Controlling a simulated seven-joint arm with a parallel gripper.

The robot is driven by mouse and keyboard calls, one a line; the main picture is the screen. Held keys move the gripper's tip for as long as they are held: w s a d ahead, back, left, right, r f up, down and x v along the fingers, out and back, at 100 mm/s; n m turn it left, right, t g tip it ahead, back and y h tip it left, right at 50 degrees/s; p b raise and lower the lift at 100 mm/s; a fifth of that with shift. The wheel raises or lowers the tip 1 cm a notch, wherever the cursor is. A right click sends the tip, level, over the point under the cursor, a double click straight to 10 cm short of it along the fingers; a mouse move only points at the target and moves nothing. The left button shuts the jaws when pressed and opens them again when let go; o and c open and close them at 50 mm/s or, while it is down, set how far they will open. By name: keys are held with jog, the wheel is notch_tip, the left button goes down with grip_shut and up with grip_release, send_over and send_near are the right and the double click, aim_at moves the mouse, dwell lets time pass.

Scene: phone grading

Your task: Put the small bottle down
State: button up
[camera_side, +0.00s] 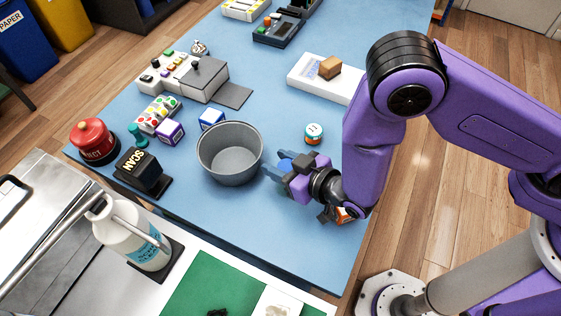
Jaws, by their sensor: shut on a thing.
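My gripper (277,167) is low over the blue table, just right of the grey round bin, with its blue fingers pointing left toward the bin's side. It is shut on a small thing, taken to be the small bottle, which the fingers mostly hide. I cannot tell whether the bottle touches the table or how it is tilted. A small round container (314,134) with an orange and teal top stands apart behind the gripper. An orange and white item (344,214) is partly hidden under my wrist.
The grey bin (230,154) stands close left of the gripper. A SCAN block (143,171), a red button (93,141) and small boxes (170,131) stand further left. A white tray (303,74) lies behind. The blue table (275,222) is clear in front of the gripper.

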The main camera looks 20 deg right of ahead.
jog(key=shift+f, duration=0.1)
jog(key=o, duration=1.1)
jog(key=shift+s+r, duration=0.1)
jog(key=shift+r, duration=0.1)
jog(key=v, duration=1.1)
jog(key=shift+s+d+r, duration=0.15)
jog(key=shift+s, duration=0.1)
